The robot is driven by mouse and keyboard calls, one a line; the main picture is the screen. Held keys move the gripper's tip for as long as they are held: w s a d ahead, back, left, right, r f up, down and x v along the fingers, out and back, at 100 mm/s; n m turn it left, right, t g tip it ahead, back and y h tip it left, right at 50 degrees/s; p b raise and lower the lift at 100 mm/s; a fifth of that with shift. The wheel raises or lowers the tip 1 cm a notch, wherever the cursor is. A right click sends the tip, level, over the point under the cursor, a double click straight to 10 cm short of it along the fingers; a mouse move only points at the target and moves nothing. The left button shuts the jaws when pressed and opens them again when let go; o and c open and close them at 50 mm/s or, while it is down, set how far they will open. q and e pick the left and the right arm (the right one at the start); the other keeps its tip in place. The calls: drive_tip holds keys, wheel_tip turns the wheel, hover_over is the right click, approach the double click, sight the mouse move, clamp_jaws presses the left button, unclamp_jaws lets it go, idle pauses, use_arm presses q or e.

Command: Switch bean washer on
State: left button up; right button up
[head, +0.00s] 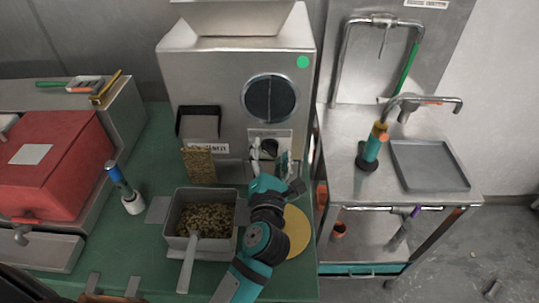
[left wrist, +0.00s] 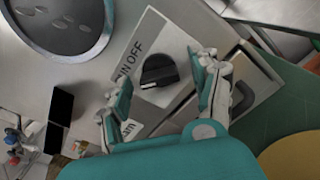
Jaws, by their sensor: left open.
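The bean washer is a large grey metal machine (head: 232,85) at the back of the green table. A black rotary knob (left wrist: 158,72) sits on a pale plate on its front. Lettering reading ON and OFF shows beside the knob in the left wrist view. My left gripper (head: 270,165) is at the machine's lower right front, by the knob. In the left wrist view its fingers (left wrist: 165,80) are open, one on each side of the knob. Whether they touch it I cannot tell. My right gripper is not in view.
A grey bin of beans (head: 203,220) with a handle stands below the machine, near my left arm. A red box (head: 55,165) is at the left, with a blue-topped tool (head: 122,185) beside it. A yellow disc (head: 297,232) lies right of my arm. A metal sink stand (head: 350,140) is at the right.

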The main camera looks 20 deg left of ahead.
use_arm(q)
drive_tip(key=v, duration=1.2)
drive_tip(key=shift+s, duration=0.1)
